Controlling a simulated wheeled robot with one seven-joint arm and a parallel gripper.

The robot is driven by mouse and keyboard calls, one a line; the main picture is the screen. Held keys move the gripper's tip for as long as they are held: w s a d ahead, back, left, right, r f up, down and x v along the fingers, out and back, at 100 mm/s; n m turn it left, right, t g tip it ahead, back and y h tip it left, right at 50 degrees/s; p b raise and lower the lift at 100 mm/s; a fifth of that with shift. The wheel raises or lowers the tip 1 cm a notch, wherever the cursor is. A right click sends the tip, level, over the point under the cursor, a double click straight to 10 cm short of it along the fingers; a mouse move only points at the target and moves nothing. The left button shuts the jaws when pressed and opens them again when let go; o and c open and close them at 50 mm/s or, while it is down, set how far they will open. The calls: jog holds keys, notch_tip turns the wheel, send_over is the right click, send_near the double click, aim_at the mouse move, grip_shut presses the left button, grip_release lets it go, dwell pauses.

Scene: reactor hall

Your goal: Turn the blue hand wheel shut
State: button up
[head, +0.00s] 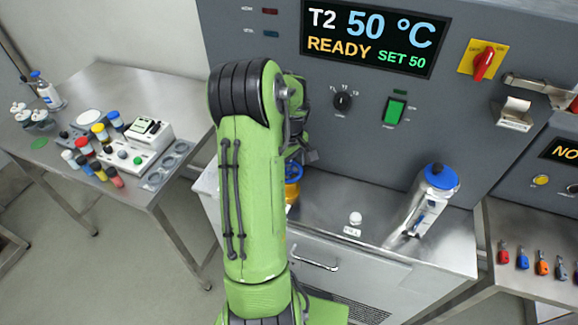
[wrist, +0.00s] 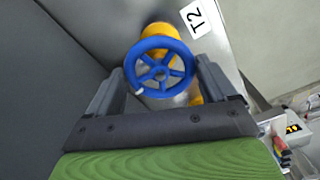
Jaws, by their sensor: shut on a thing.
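The blue hand wheel (wrist: 160,68) is a spoked ring on a yellow valve body (wrist: 160,32). In the wrist view it sits between the two fingers of my gripper (wrist: 158,88), which is shut on its rim from both sides. In the head view only part of the blue wheel (head: 293,171) shows, right of my green arm. My gripper is mostly hidden behind the arm there. A small light mark shows at the lower left of the wheel in the wrist view.
A T2 label (wrist: 196,17) is beside the valve. A grey cabinet with a display (head: 375,35) reading 50 °C, READY, SET 50 stands behind. A blue-capped bottle (head: 432,200) stands on the counter at right. A side table (head: 95,85) at left holds several coloured vials.

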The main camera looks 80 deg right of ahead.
jog(key=m, duration=0.4)
jog(key=shift+m, duration=0.3)
jog(key=m, duration=1.4)
jog(key=shift+m, duration=0.3)
jog(key=m, duration=0.9)
jog(key=shift+d, duration=0.1)
jog(key=m, duration=0.4)
jog(key=shift+m, duration=2.5)
